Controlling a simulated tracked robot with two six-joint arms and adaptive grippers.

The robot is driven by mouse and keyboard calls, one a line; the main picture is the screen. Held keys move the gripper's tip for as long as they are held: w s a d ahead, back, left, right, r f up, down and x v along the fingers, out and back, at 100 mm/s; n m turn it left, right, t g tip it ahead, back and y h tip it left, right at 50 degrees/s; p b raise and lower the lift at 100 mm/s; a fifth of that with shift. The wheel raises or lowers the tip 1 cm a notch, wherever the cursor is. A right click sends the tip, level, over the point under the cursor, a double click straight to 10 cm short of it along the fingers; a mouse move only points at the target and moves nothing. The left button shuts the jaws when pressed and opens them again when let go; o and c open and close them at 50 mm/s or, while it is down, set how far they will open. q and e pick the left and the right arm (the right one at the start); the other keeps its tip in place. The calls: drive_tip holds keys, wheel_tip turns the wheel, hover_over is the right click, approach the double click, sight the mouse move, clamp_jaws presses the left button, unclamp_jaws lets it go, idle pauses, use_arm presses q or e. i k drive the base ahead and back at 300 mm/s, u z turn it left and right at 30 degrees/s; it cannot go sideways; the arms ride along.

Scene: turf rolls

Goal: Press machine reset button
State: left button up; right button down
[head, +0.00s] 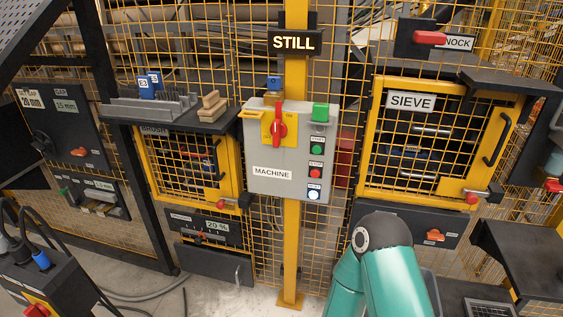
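The grey machine control box (291,184) is mounted on the yellow post, with a MACHINE label on its front. Its right side has a column of buttons: a green start button (317,149), a red stop button (315,173) and, at the bottom, a whitish-blue reset button (313,195) that looks lit. A red rotary switch (278,128) on a yellow plate sits at the box's upper left. Teal links of one of my arms rise from the bottom, below and right of the box, apart from the buttons. Neither gripper is in view.
A STILL sign (295,42) hangs above the box. Yellow mesh fencing stands behind it. The yellow-framed SIEVE door (366,140) is to the right, and a shelf (190,121) with blue tags and wooden blocks to the left. The space before the box is clear.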

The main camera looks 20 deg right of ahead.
sight(313, 195)
drive_tip(key=z, duration=0.75)
drive_tip(key=i, duration=1)
drive_tip(key=u, duration=0.1)
drive_tip(key=k, duration=0.9)
drive_tip(key=z, duration=0.2)
drive_tip(key=i, duration=0.9)
drive_tip(key=u, duration=0.1)
